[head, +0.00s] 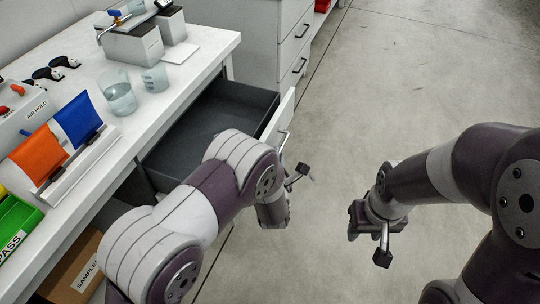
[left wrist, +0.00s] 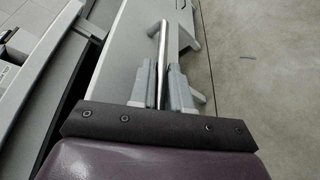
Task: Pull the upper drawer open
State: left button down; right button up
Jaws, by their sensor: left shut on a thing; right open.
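The upper drawer (head: 205,118) is a dark grey tray under the white bench. It stands pulled out, with an empty-looking inside and a pale front panel on its right. Its metal bar handle (head: 283,141) shows on that front, partly behind my left arm. In the left wrist view, my left gripper (left wrist: 161,92) has its two grey fingers on either side of the handle (left wrist: 161,52), shut on it. In the head view, my left fingers are hidden by my own arm. My right gripper (head: 362,218) is open and empty above the floor, apart from the drawer.
The white bench (head: 196,62) carries glass beakers (head: 118,92), grey boxes (head: 133,46) and orange and blue items in a holder. A white cabinet (head: 292,38) with dark handles stands behind the drawer. A cardboard box (head: 78,268) sits below the bench. The floor to the right is clear.

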pick_arm(q)
jog(key=c, duration=1.4)
grip_release()
jog(key=shift+c, duration=0.2)
jog(key=p+v, duration=0.2)
jog(key=v, duration=1)
jog(key=shift+s, duration=0.35)
jog(key=shift+r, duration=0.1)
